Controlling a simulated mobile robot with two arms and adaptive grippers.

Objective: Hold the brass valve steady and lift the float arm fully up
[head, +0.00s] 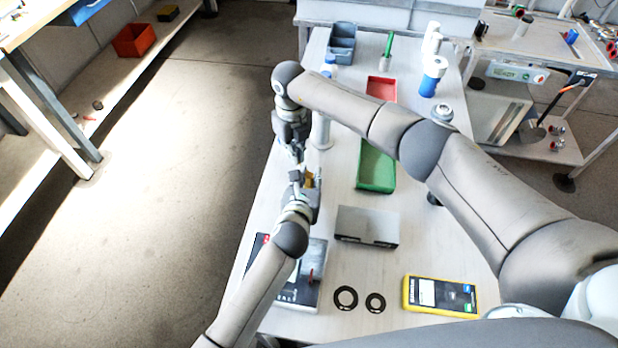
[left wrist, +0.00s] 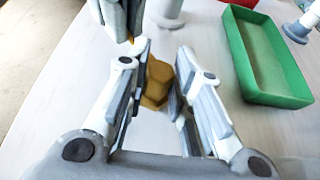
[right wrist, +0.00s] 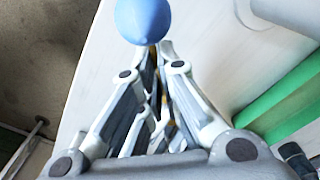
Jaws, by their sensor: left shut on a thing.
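The brass valve (left wrist: 157,82) stands between the fingers of my left gripper (left wrist: 160,85), which is shut on it. In the head view the brass valve (head: 310,181) is a small patch, mostly hidden by my left gripper (head: 306,187). My right gripper (right wrist: 159,47) points down just beyond the valve, its fingers close together; it also shows at the top of the left wrist view (left wrist: 133,38). A blue ball (right wrist: 145,20), apparently the float, is at its fingertips. The float arm is mostly hidden, and I cannot tell whether the fingers grip it.
A green tray (head: 376,186) lies right of the grippers, with a red tray (head: 381,87) behind. A grey metal block (head: 367,240), two black rings (head: 345,297) and a yellow meter (head: 440,311) lie nearer. The table's left edge is close to both grippers.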

